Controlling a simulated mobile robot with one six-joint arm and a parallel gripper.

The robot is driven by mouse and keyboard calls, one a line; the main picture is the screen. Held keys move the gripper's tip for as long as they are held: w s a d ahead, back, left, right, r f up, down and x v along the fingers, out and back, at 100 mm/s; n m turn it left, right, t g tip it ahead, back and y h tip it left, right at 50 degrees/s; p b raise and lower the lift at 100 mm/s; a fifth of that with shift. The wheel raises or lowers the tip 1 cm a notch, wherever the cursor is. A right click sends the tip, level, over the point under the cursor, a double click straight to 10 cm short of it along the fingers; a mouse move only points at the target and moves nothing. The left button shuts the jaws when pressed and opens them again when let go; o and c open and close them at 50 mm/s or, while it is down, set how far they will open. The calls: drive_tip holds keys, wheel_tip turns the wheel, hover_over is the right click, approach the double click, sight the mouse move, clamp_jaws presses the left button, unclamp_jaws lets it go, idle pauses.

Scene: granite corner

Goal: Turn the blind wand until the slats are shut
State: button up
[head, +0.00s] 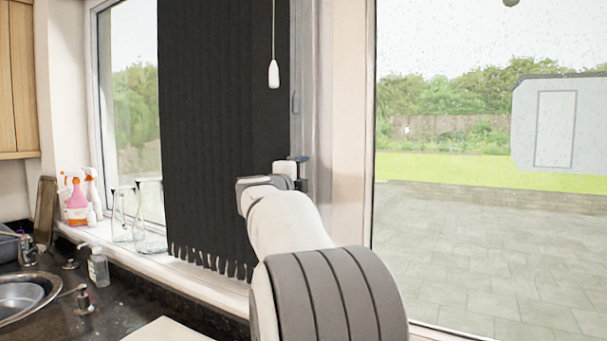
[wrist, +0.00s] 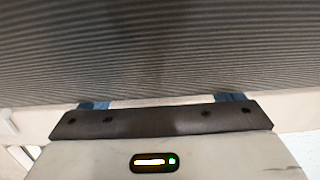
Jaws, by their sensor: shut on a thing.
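The blind is a dark sheet of vertical slats (head: 215,120) in the head view, hanging in the middle of the left window. The slats look close together, with no daylight visible between them except small gaps at the ragged bottom ends. In the wrist view the slats (wrist: 160,50) fill the top as dark ribbed bands. My gripper (head: 298,166) is at the blind's right edge, beside the window frame, and is shut on the blind wand. The held part of the wand is hidden by the gripper. In the wrist view the blue fingertips (wrist: 163,101) show only partly.
A white cord pull (head: 273,74) hangs in front of the slats, above my gripper. Glass vessels (head: 150,215) and spray bottles (head: 78,200) stand on the sill at left. A sink (head: 20,297) and soap bottle (head: 98,267) are on the dark counter.

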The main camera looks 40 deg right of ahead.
drive_tip(key=shift+r+m+g+h+p, duration=0.1)
drive_tip(key=shift+m+g+h+p, duration=0.25)
drive_tip(key=shift+g, duration=0.25)
drive_tip(key=shift+w+a+r, duration=0.1)
drive_tip(key=shift+a+r, duration=0.05)
drive_tip(key=shift+r, duration=0.05)
idle(0.8)
drive_tip(key=o, duration=0.6)
drive_tip(key=shift+o, duration=1)
drive_tip(key=shift+w+f, duration=0.1)
drive_tip(key=shift+f, duration=0.15)
drive_tip(key=shift+f, duration=0.15)
